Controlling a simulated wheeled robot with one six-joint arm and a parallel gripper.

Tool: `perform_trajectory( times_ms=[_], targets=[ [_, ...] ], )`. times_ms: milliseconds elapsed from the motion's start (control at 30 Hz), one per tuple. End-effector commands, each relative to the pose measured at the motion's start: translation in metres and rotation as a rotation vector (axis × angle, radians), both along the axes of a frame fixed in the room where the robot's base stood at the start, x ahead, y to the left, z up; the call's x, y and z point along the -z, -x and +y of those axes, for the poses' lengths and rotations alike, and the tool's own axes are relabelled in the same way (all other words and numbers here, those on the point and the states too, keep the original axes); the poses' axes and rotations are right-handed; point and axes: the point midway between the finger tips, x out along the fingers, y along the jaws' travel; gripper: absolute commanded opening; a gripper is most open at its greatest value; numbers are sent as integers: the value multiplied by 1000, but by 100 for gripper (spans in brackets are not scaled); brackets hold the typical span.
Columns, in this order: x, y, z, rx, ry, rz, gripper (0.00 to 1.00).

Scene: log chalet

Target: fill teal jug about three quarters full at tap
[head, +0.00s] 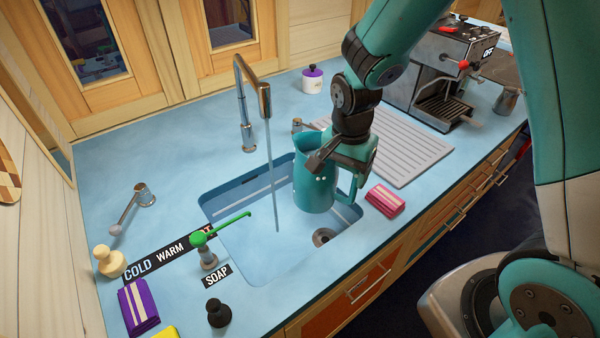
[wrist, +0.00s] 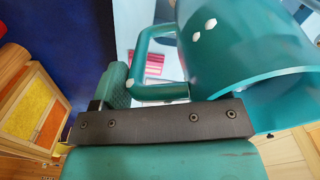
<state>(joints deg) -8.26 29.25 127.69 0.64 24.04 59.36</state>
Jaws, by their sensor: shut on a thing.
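The teal jug (head: 314,182) hangs upright over the right part of the sink. My gripper (head: 340,158) is shut on it near its rim, on the handle side. In the wrist view the jug (wrist: 245,50) shows its open mouth, white dots and handle; no water shows in the visible part of its inside. The tap (head: 252,95) stands behind the sink, and a thin stream of water (head: 272,185) falls from its spout into the basin, left of the jug. The tap lever (head: 135,205) stands at the left, by the COLD end of the label strip.
The blue sink (head: 250,262) has a drain at its right. A green-spouted soap pump (head: 210,250) stands at its front left. A pink folded cloth (head: 385,200) lies right of the jug, before a ribbed drainboard (head: 415,155). A coffee machine (head: 447,70) stands at the back right.

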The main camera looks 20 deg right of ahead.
Motion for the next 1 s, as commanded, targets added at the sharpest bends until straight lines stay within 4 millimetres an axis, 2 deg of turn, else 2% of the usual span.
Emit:
perform_trajectory(
  times_ms=[500, 1000],
  targets=[
    [-14, 23, -21, 1, -1, -7, 15],
    [-15, 26, -24, -1, -1, -7, 15]
  ],
)
